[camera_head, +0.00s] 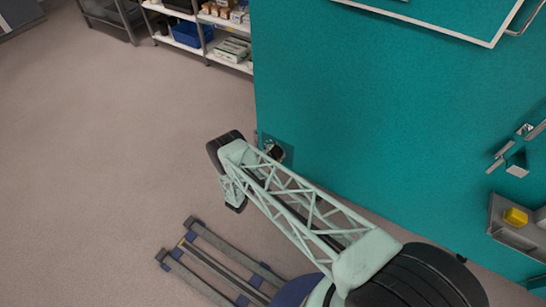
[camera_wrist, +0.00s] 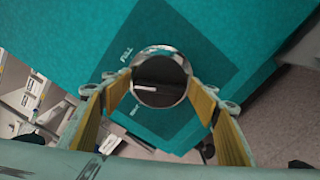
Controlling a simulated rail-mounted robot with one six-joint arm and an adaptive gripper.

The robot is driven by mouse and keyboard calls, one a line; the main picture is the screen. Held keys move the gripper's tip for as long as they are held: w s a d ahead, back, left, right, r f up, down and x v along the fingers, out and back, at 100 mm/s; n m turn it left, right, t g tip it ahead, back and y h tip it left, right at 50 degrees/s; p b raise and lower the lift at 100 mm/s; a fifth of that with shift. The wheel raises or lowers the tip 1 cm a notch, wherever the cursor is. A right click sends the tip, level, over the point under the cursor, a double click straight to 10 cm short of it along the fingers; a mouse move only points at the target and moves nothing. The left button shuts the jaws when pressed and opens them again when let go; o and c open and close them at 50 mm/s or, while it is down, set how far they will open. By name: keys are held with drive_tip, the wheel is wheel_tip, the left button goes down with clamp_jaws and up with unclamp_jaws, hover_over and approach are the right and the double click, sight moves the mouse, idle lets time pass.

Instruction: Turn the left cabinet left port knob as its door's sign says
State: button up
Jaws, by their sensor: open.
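The port knob (camera_wrist: 160,78) is round with a shiny metal rim and a dark, mirror-like face crossed by a pale bar. It sits on a darker teal square on the cabinet (camera_head: 375,100). The word "FULL" is printed beside it; a second label at lower left is partly hidden and unreadable. My gripper (camera_wrist: 160,98) is open, its yellow-padded fingers on either side of the knob. I cannot tell whether they touch it. In the head view the dark square (camera_head: 286,143) shows low near the cabinet's left edge, with my arm covering part. No door sign is readable.
A shelf rack with boxes and a blue bin (camera_head: 188,33) stands at the back left. A small grey holder (camera_head: 517,232) with a yellow item (camera_head: 515,217) is on the cabinet's right. A door handle (camera_head: 512,155) juts out above it. The left floor (camera_head: 100,140) is clear.

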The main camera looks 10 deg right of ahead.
drive_tip(key=c, duration=0.6)
drive_tip(key=shift+n+b, duration=0.35)
drive_tip(key=shift+n, duration=0.15)
drive_tip(key=shift+c, duration=0.2)
drive_tip(key=shift+n+b, duration=0.4)
drive_tip(key=shift+n, duration=0.4)
drive_tip(key=n, duration=0.9)
drive_tip(key=shift+n, duration=0.3)
drive_tip(key=o, duration=0.6)
